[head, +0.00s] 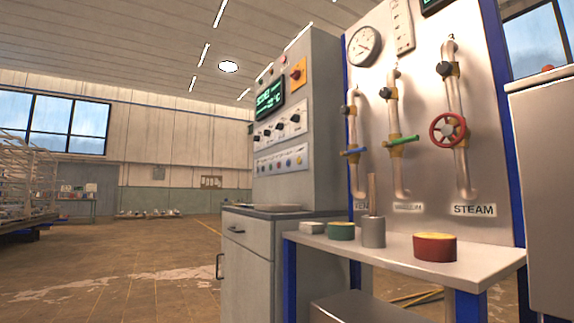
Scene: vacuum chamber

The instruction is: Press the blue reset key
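A tall grey control cabinet (322,110) stands at the centre, its front face turned to the left. A strip with a row of small round keys (281,162) sits low on that face. A blue key (290,162) shows near the right end of the row, beside a yellowish one. The key labels are too small to read. Neither of my grippers is in the head view, and nothing covers the key strip.
Above the keys are black knobs, a green-lit display (270,96) and an orange switch (298,73). A desk-height cabinet (248,250) juts out below. To the right, a shelf (470,265) holds several cylinders before a pipe panel (425,130). Floor at left is open.

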